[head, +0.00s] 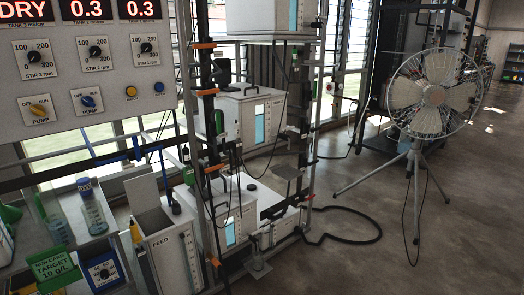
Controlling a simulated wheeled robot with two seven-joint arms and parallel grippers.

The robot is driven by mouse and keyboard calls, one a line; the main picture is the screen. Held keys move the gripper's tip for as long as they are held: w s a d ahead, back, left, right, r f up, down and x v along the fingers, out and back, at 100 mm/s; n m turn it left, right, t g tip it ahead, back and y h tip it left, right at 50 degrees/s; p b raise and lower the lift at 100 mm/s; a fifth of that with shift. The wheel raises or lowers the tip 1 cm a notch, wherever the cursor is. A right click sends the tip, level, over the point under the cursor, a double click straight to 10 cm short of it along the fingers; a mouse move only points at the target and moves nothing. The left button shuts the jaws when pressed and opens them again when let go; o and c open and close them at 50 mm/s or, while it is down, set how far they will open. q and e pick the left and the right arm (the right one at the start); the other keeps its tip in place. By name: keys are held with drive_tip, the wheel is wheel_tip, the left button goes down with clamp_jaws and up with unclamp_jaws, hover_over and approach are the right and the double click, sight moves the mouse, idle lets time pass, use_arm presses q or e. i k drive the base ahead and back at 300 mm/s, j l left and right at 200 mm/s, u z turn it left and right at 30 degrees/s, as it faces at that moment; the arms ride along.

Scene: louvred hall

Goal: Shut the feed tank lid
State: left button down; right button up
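The feed tank (168,256) is a pale grey box marked FEED, low in the left half of the head view. Its lid (146,192) looks like a grey panel standing up at the tank's back left edge, so the tank appears open at the top. A dark blue probe or tube (171,193) comes down at the tank's right side. Neither of my grippers is in view.
A control panel (80,130) with knobs and displays hangs above left. A pipe rack (208,120) and white tanks stand right. A fan (432,95) stands on open floor farther right.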

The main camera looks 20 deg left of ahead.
sight(143, 195)
drive_tip(key=i+j+u, duration=0.2)
drive_tip(key=i+u, duration=0.2)
drive_tip(key=i, duration=0.15)
drive_tip(key=i+j+u, duration=0.1)
drive_tip(key=i+u, duration=0.3)
drive_tip(key=i, duration=0.15)
drive_tip(key=i+l+u, duration=0.15)
drive_tip(key=i+u, duration=0.25)
drive_tip(key=i, duration=0.15)
